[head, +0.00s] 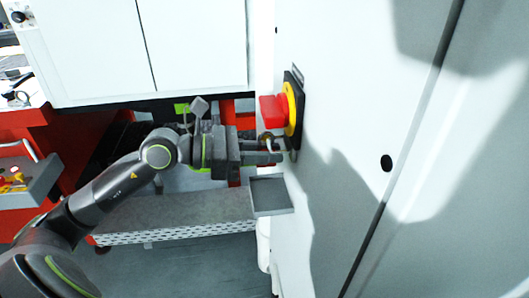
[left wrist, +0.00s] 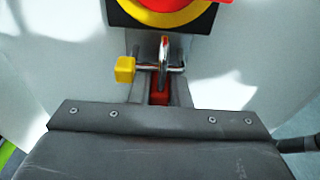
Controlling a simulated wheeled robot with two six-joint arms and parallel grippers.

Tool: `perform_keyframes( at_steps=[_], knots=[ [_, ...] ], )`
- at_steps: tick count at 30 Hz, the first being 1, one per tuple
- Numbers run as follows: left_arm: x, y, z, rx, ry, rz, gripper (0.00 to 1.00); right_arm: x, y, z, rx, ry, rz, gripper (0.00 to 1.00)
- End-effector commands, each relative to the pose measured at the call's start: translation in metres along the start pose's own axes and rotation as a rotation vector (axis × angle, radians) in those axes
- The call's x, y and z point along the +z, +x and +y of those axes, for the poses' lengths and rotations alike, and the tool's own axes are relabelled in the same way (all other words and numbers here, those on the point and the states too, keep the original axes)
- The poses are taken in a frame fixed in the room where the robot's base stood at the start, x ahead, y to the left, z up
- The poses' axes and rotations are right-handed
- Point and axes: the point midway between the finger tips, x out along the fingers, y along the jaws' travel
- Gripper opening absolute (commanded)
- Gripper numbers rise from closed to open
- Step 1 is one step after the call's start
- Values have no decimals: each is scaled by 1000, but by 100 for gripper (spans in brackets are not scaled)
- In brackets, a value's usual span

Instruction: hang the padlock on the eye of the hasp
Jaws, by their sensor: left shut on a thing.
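My left gripper (head: 270,152) is shut on the padlock, at the cabinet wall just below the red and yellow switch (head: 291,108). In the left wrist view the padlock's red body (left wrist: 158,98) shows between the fingers, its metal shackle (left wrist: 163,58) standing upright above it. A horizontal metal bar with a yellow block (left wrist: 125,69) at its left end crosses at the shackle, below the switch's black plate; it seems to belong to the hasp. I cannot tell whether the shackle goes around the eye or only overlaps it. In the head view the fingers mostly hide the padlock. My right gripper is out of view.
A small grey tray (head: 271,196) is fixed on the wall just below my left gripper. The perforated mesh belt frame (head: 170,233) lies below left. A white cabinet (head: 150,45) hangs above the arm.

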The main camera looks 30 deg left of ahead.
Motion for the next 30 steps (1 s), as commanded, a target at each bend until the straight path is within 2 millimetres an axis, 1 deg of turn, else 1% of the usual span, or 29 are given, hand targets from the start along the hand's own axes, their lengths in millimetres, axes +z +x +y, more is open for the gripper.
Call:
perform_keyframes(
  at_steps=[5, 15, 24, 25, 30],
  knots=[
    [-1, 0, 0, 1, 1, -4, 0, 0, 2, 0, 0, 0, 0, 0],
    [-19, 3, 0, 0, 0, -2, 0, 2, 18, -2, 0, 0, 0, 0],
    [-19, 3, 0, 0, 1, -2, 0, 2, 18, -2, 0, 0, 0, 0],
    [-19, 3, 0, 0, 1, -2, 19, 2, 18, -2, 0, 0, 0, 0],
    [-19, 3, 0, 0, 1, -2, 41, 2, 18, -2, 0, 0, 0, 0]
  ],
)
